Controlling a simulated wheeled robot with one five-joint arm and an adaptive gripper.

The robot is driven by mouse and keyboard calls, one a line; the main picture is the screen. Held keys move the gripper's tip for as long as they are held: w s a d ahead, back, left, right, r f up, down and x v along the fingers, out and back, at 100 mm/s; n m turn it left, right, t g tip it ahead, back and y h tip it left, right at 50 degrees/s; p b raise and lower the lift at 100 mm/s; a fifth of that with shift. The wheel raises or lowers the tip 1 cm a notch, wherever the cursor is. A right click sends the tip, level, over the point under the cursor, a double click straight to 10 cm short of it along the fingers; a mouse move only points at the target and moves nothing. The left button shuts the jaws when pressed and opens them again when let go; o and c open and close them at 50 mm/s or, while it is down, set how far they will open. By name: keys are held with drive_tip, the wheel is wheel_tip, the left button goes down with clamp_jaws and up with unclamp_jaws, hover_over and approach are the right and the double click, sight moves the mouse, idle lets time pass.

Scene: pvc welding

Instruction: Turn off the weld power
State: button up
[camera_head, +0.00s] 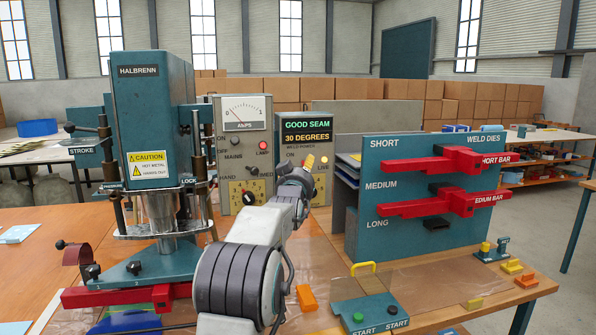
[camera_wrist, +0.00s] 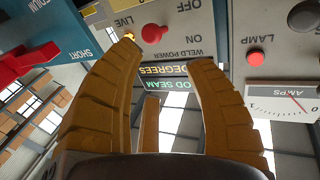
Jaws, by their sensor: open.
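The weld power switch is a red-knobbed lever (camera_wrist: 153,33) on the grey panel, seen upside down in the wrist view between the ON and OFF marks, nearer ON. The display (camera_head: 306,131) above reads GOOD SEAM, 30 DEGREES. My gripper (camera_wrist: 165,52) is open, its yellow fingers spread in front of the panel around the lever's area. No contact with the lever is clear. In the head view my gripper (camera_head: 309,164) partly hides the panel.
The teal HALBRENN press (camera_head: 153,100) stands left, beside a panel with an AMPS meter (camera_head: 241,113) and red lamp (camera_head: 262,146). The weld dies rack (camera_head: 400,155) with red bars is at right. A start-button box (camera_head: 365,300) sits in front.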

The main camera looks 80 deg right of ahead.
drive_tip(key=shift+n+y, duration=0.3)
drive_tip(key=shift+y, duration=0.1)
drive_tip(key=shift+s+d+f+p, duration=0.1)
drive_tip(key=shift+d+f+p, duration=0.2)
drive_tip(key=shift+d+p, duration=0.7)
drive_tip(key=shift+d+f+p, duration=0.25)
drive_tip(key=shift+d+p, duration=0.3)
drive_tip(key=shift+d, duration=0.95)
drive_tip(key=shift+s+d+f+p, duration=0.1)
drive_tip(key=shift+d+f+p, duration=0.2)
drive_tip(key=shift+d+p, duration=0.7)
drive_tip(key=shift+d, duration=0.3)
drive_tip(key=shift+r, duration=0.1)
clamp_jaws()
